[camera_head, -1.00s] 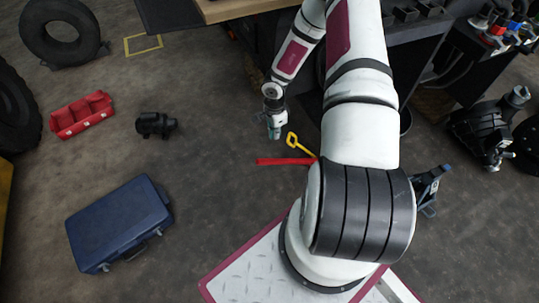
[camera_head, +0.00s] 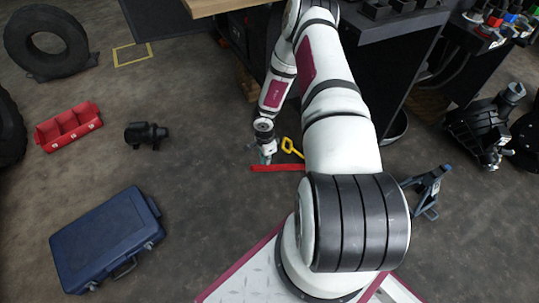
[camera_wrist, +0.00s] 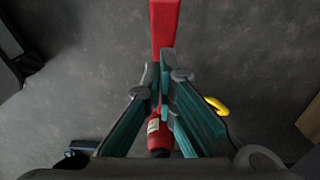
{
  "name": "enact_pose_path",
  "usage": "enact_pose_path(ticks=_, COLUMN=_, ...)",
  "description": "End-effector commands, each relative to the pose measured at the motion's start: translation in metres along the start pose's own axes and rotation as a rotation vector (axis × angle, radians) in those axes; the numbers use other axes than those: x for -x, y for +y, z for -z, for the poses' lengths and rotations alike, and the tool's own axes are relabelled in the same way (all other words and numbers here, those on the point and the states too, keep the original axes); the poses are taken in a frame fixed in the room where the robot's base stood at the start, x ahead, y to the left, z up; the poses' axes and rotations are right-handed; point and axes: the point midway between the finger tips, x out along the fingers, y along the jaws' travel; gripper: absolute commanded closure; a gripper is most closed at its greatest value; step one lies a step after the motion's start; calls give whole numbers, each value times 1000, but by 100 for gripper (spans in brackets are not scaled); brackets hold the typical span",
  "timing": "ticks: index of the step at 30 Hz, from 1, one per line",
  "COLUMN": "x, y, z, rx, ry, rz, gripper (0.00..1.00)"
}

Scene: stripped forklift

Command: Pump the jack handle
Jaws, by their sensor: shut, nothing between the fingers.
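A long red bar (camera_head: 284,168), which looks like the jack handle, lies low over the floor beside a yellow loop-shaped piece (camera_head: 291,148). In the wrist view the red bar (camera_wrist: 165,24) runs up from my fingertips to the top edge. A red part with a pale label (camera_wrist: 157,136) shows between the fingers further back. My gripper (camera_head: 267,160) points down with its tips at the bar in the head view. In the wrist view my gripper (camera_wrist: 162,70) has its fingertips together over the bar, with nothing between them. Contact with the bar cannot be told. My arm hides the bar's right end.
A dark blue jack stand (camera_head: 427,190) stands to the right of my arm. A blue case (camera_head: 107,240), a red bin (camera_head: 69,127) and a black motor-like part (camera_head: 146,134) lie on the left. A workbench (camera_head: 415,30) stands behind. Floor left of the bar is clear.

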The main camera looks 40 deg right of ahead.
Motion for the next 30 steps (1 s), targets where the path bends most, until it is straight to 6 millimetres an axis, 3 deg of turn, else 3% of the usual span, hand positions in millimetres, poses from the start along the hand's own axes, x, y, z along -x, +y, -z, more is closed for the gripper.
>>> enact_pose_path(ticks=19, x=-12, y=0, z=-10, rx=2, ry=0, rz=0, gripper=100)
enact_pose_path(ticks=23, x=-26, y=0, z=-22, rx=5, ry=0, rz=-1, gripper=100)
enact_pose_path(ticks=30, x=-76, y=2, z=-59, rx=8, ry=-6, rz=-4, gripper=100)
